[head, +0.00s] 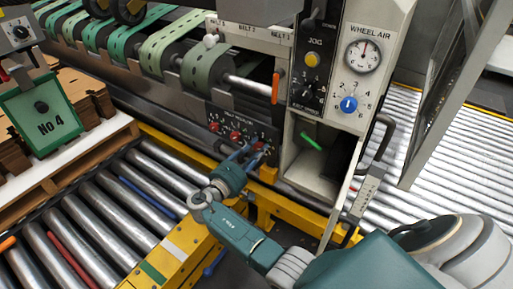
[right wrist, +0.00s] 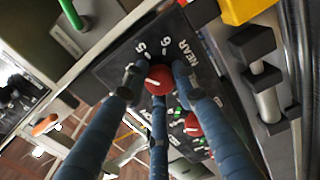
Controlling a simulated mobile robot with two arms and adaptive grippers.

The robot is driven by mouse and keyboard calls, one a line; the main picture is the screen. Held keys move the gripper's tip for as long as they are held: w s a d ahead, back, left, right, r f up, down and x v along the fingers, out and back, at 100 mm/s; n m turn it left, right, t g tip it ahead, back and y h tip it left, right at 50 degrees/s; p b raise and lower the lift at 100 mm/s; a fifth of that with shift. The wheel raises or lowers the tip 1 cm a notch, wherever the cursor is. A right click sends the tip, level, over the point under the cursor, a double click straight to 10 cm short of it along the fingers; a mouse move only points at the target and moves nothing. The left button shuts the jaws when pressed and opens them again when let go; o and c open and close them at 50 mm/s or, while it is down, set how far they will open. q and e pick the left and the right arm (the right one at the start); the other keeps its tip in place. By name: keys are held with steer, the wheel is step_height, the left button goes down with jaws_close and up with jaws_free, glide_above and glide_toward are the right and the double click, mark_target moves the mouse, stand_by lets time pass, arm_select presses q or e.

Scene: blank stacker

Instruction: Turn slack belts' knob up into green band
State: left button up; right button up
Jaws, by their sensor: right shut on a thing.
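A black panel (head: 230,118) low on the machine carries a row of red knobs with white numbers. My right gripper (head: 250,156) is at its right end, shut on the rightmost red knob (head: 259,146). In the right wrist view the held knob (right wrist: 158,80) sits between the blue fingers, near the numbers 5 and 6 and the word NEAR. Another red knob (right wrist: 193,125) with small green marks shows beyond it. Green belts (head: 205,62) run over rollers above the panel; I cannot tell which are slack. My left gripper is out of view.
A control column with a wheel air gauge (head: 363,55) and a blue knob (head: 348,104) stands right of the panel. A yellow rail (head: 175,265) and roller conveyor (head: 90,215) lie below left. A black handle (head: 383,135) sticks out at right.

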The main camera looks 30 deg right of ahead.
steer(key=shift+s+d+n, duration=0.15)
steer(key=shift+n, duration=0.45)
steer(key=shift+f+n+p, duration=0.1)
steer(key=shift+n+p, duration=0.2)
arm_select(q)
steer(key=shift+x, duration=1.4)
arm_select(e)
steer(key=shift+n, duration=0.5)
steer(key=o, duration=1.2)
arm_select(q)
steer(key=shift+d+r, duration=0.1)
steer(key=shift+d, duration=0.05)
